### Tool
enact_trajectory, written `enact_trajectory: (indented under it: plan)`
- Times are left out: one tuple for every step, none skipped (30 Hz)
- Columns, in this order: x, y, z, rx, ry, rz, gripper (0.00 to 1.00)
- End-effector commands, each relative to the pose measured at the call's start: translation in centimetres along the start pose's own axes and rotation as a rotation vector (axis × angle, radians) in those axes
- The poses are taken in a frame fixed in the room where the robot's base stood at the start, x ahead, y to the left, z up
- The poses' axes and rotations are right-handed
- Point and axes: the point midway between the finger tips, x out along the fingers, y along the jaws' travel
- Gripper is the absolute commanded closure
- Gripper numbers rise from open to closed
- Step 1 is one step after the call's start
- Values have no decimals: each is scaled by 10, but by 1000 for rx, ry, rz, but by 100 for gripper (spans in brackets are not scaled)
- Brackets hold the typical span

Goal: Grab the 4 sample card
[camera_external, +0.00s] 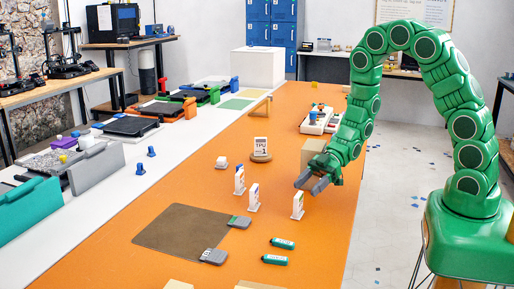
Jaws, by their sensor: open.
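Several small white upright cards stand on the orange table: one in the middle (240,180), one just right of it (253,198), and one nearer the front right (298,206). Their markings are too small to read, so I cannot tell which is the 4 sample card. A larger white card reading "TPU" and what looks like 1 (261,147) stands on a round brown base. My gripper (308,184) is open, with grey fingers pointing down-left above the table. It is above and slightly right of the front right card, apart from it, and nothing shows between the fingers.
A tan block (314,153) stands just behind my gripper. A brown mat (175,230) with two grey tags at its right edge lies front left. Two green tubes (283,243) lie near the front. A white tray (313,126) stands farther back.

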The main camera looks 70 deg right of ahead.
Motion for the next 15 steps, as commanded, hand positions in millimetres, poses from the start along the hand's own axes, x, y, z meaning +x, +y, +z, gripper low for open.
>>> enact_trajectory:
  plan:
    - [2,0,5,3,1,-1,41]
    - [3,0,7,4,1,-1,41]
    - [4,0,10,4,0,-1,41]
    - [5,-1,13,4,0,-1,41]
    - [9,-1,12,2,0,-2,41]
    - [14,0,12,0,-1,-2,41]
    - [17,0,12,-1,-1,-1,41]
    - [20,0,11,-1,-1,-1,41]
    - [24,0,11,-1,-1,-1,41]
    - [26,0,11,0,-1,-1,41]
    - [28,0,11,0,-1,-1,41]
    - [30,0,11,-1,-1,-1,41]
    - [32,0,11,-1,-1,-1,41]
    - [33,0,11,-1,-1,-1,41]
    - [34,0,11,-1,-1,-1,41]
